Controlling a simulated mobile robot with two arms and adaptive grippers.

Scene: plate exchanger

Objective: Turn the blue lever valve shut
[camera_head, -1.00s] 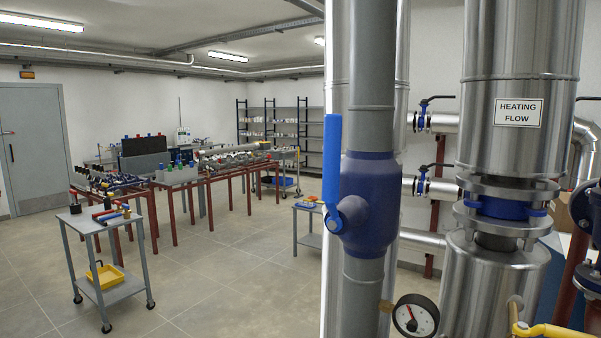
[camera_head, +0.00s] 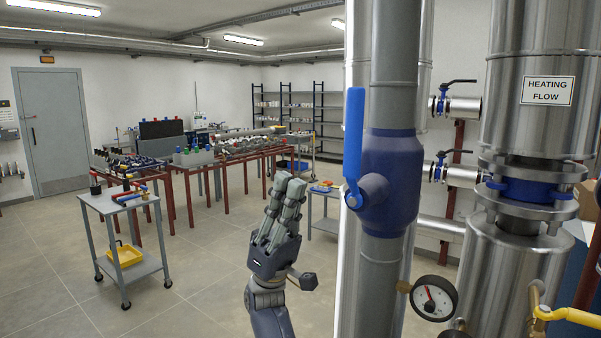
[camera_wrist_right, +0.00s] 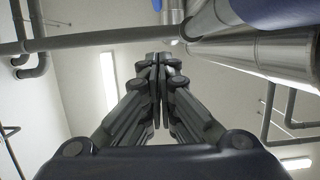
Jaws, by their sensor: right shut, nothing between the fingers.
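The blue lever (camera_head: 354,140) stands upright along the grey vertical pipe, on the left side of the blue valve body (camera_head: 392,185). Its pivot end is at the lower left of the valve body. My right gripper (camera_head: 290,180) is raised to the left of the valve and lower than most of the lever, pointing up, apart from it. Its fingers are together and empty. In the right wrist view the fingertips (camera_wrist_right: 159,58) meet, with pipes and ceiling beyond. My left gripper is in neither view.
A pressure gauge (camera_head: 434,298) sits low right of the pipe. A yellow lever (camera_head: 570,316) is at the lower right corner. A grey trolley (camera_head: 118,205) with tools stands on the left. The floor between trolley and pipe is mostly clear.

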